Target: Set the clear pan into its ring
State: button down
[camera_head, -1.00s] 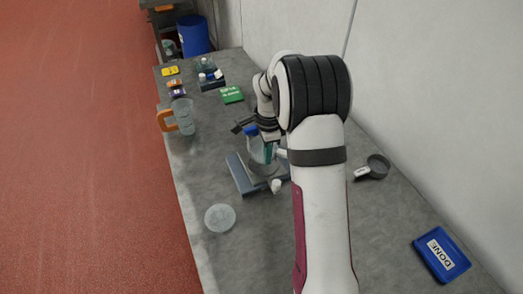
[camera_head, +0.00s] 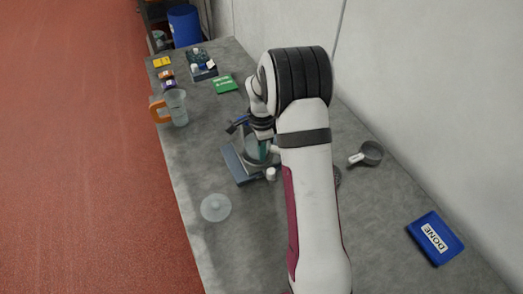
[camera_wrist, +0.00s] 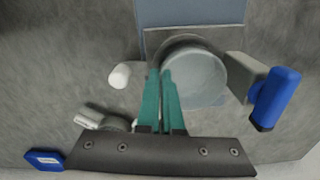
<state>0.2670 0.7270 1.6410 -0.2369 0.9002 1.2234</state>
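The clear pan (camera_wrist: 195,80) shows in the wrist view as a round, see-through cup at the grey ring (camera_wrist: 185,40) of the blue-based machine (camera_wrist: 190,13). My gripper (camera_wrist: 161,73) has its teal fingers close together, pinching the pan's near-left rim, one finger on each side of the wall. In the head view my gripper (camera_head: 264,150) reaches down over the machine (camera_head: 236,166), and my arm partly hides pan and ring. I cannot tell whether the pan is fully seated in the ring or slightly above it.
A blue handle (camera_wrist: 277,97) sticks out beside the pan. A white knob-like piece (camera_wrist: 120,75) stands left of it. A clear lid-like disc (camera_head: 216,207), a handled jug (camera_head: 174,107), a scoop (camera_head: 370,153) and a blue DONE tray (camera_head: 436,238) lie around. The front table is mostly clear.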

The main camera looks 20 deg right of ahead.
jog(key=shift+f, duration=0.1)
jog(key=shift+f, duration=0.2)
jog(key=shift+f, duration=0.5)
dwell(0.9)
jog(key=c, duration=1)
grip_release()
jog(key=shift+o, duration=0.2)
jog(key=o, duration=0.4)
jog(key=shift+c, duration=0.2)
jog(key=shift+r, duration=3.5)
